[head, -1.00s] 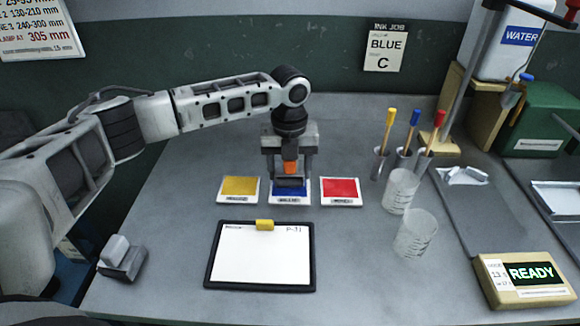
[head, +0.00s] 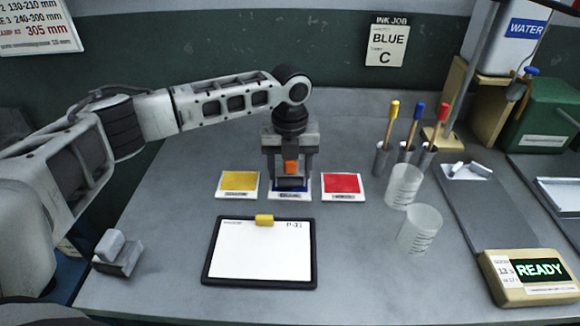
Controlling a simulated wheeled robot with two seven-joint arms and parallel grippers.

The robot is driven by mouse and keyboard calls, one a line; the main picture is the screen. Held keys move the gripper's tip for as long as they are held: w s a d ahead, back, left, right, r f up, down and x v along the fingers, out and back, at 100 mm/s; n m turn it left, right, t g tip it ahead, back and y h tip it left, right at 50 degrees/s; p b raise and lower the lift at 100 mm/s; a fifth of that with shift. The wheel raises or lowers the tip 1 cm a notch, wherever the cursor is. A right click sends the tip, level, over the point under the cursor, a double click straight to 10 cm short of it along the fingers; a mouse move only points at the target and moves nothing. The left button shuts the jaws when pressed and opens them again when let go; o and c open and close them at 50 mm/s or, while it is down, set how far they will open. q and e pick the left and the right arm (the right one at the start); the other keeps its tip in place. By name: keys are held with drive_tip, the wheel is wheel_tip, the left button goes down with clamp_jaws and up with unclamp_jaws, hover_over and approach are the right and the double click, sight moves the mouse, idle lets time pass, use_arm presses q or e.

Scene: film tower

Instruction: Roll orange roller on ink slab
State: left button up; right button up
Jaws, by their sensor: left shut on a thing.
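My left gripper (head: 290,168) is shut on the orange roller (head: 291,167), held upright with its dark roll low over the blue ink slab (head: 289,196). The roll and gripper hide most of the blue; whether the roll touches it I cannot tell. The yellow slab (head: 239,182) lies to the left and the red slab (head: 342,184) to the right. A card on the wall (head: 387,40) reads "INK JOB BLUE C". My right gripper is not in view.
A clipboard with white paper (head: 260,255) lies in front of the slabs. Two clear beakers (head: 420,230) and several cups with coloured sticks (head: 406,150) stand to the right. A box reading "READY" (head: 528,278) sits front right. A grey block (head: 117,253) is front left.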

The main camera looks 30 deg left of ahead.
use_arm(q)
drive_tip(key=shift+f, duration=0.5)
idle(0.6)
drive_tip(key=shift+f+p, duration=0.1)
drive_tip(key=shift+p, duration=0.25)
idle(1.1)
drive_tip(key=shift+s+f, duration=0.1)
idle(0.8)
wheel_tip(320, 180, up, 3)
drive_tip(key=p, duration=0.3)
drive_tip(key=shift+f, duration=0.15)
wheel_tip(320, 180, up, 3)
drive_tip(key=p, duration=0.2)
drive_tip(key=shift+f+p, duration=0.15)
drive_tip(key=shift+p, duration=0.25)
drive_tip(key=shift+r+b, duration=0.3)
drive_tip(key=shift+r, duration=0.65)
